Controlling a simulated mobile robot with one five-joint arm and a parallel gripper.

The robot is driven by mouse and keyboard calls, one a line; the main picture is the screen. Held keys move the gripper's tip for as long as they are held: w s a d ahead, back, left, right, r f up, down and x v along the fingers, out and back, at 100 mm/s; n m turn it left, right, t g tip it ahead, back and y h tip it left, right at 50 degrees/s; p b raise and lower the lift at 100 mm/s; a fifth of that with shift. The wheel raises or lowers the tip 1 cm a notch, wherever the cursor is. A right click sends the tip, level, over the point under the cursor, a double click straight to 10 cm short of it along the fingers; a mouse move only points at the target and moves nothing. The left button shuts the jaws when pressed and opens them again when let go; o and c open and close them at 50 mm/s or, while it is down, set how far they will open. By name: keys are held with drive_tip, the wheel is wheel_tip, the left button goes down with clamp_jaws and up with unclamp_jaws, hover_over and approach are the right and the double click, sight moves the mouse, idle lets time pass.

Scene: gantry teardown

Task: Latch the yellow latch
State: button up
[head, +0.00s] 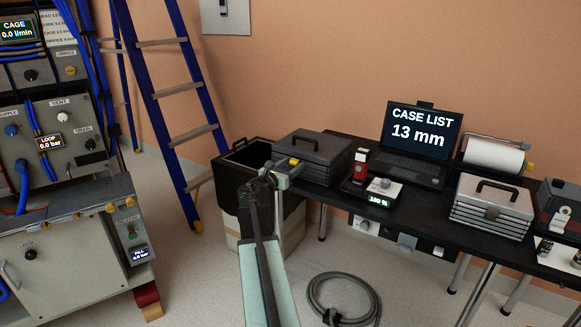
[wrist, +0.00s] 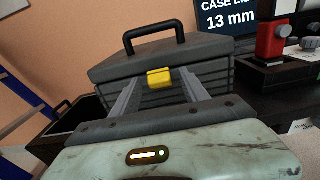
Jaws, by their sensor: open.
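The yellow latch (wrist: 160,78) is on the front of a dark grey case with a black handle, just under the lid's edge. In the head view the latch (head: 294,162) is a small yellow spot at the left front of the case (head: 322,150). The case (wrist: 205,62) has its lid down. My gripper (wrist: 160,88) is open, with one finger on each side of the latch in the wrist view; I cannot tell whether either finger touches it. In the head view my gripper (head: 277,170) is at the case's front left, partly hidden by my arm.
A black open bin (head: 246,156) stands left of the table (head: 420,190). Right of the case are a red device with a green display (head: 378,200), a laptop (head: 418,145) and a light grey case (head: 492,208). A coiled hose (head: 342,295) lies on the floor.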

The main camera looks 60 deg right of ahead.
clamp_jaws()
drive_tip(key=shift+r+y+p, duration=0.3)
drive_tip(key=shift+r+p, duration=0.2)
drive_tip(key=shift+p, duration=0.55)
drive_tip(key=p, duration=0.2)
drive_tip(key=r+y+p, duration=0.1)
drive_tip(key=p, duration=0.1)
drive_tip(key=shift+d+r, duration=0.1)
drive_tip(key=shift+d, duration=0.15)
drive_tip(key=y+p, duration=0.2)
drive_tip(key=p, duration=0.1)
drive_tip(key=shift+d+r+p, duration=0.1)
drive_tip(key=shift+d+p, duration=0.2)
drive_tip(key=shift+d+f+y+p, duration=0.1)
drive_tip(key=shift+f+y+p, duration=0.2)
drive_tip(key=shift+y+p, duration=0.3)
drive_tip(key=shift+f, duration=0.1)
unclamp_jaws()
